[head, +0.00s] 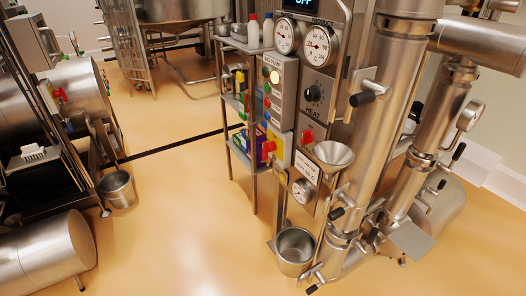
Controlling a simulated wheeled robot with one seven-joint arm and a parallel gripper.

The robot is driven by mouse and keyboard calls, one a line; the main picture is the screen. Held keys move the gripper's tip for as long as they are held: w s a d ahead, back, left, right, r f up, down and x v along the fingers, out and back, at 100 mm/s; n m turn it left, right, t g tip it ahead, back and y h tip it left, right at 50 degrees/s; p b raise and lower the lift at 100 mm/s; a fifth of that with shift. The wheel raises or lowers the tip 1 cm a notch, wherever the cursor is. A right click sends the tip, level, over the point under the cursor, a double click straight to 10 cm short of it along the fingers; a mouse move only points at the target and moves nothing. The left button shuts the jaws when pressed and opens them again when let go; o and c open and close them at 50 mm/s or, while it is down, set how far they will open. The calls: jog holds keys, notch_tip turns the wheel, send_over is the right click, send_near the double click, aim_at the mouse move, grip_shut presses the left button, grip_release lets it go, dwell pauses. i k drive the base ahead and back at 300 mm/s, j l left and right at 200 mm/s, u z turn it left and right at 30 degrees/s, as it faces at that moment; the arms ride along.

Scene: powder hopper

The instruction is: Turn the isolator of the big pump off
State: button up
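A steel panel on the central column carries a black rotary knob (314,93) above the word HEAT and a small red switch (307,137) below it. Left of it, a narrow control box (283,90) with a small label bears coloured buttons; its label is too small to read surely. Below that box, a red knob (268,147) sits at a yellow-marked box (280,146); it looks like an isolator, but I cannot tell which pump it serves or how it is turned. My gripper is not in view.
Two gauges (317,46) sit high on the column. A funnel (333,154) and a steel bucket (295,250) are in front. A shelf rack (254,187) stands behind left. Another bucket (117,188) and machinery are left. The orange floor (180,210) between is clear.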

aim_at(271, 146)
jog(key=i+j+u, duration=0.4)
jog(key=i+j, duration=1.55)
jog(key=k+j, duration=0.05)
jog(key=j, duration=0.1)
